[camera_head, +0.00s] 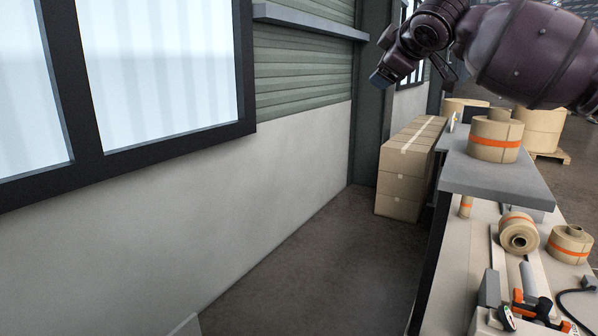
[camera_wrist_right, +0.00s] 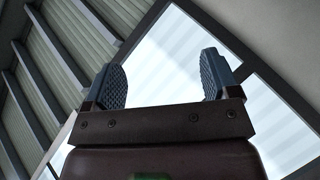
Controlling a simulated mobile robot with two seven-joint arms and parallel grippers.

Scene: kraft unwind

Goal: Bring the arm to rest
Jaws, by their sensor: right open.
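My right arm enters from the upper right in the head view. Its gripper (camera_head: 383,76) is held high in the air, left of the workbench and in front of the green slatted wall and dark post. In the right wrist view the two blue textured fingers of the right gripper (camera_wrist_right: 164,82) stand apart with nothing between them. Behind them are a bright window and slatted wall. My left gripper is not in view.
A grey shelf (camera_head: 497,183) bears a kraft roll (camera_head: 495,139). More rolls (camera_head: 570,244) and a tape tool (camera_head: 532,306) lie on the bench below. The floor (camera_head: 320,262) left of the bench is clear.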

